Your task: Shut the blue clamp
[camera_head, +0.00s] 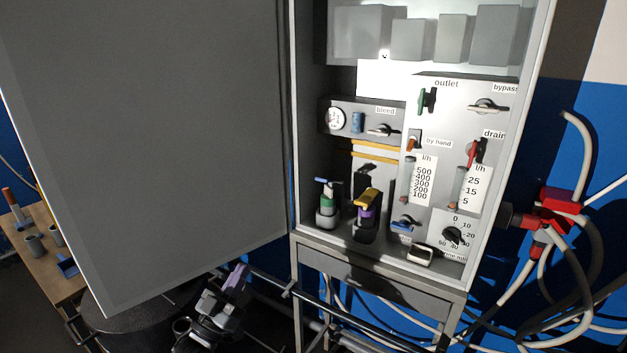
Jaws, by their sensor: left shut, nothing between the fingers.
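No blue part can be told for sure as the blue clamp. A small blue lever-like piece (322,181) sits on top of a green and white bottle-like part (327,204) at the lower left inside the cabinet. Another blue piece (401,227) sits low on the panel under a small round fitting. Whether either is open or shut is too small to tell. My left gripper (238,279), with purple fingers, is low, below and left of the cabinet, apart from both blue pieces. It is shut and empty. My right gripper is not in view.
The grey cabinet door (150,130) stands open on the left. A yellow and purple part (366,204) stands beside the green one. Valve handles and flow tubes crowd the panel. Red fittings (558,205) with hoses hang at right. A wooden table (40,277) is at far left.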

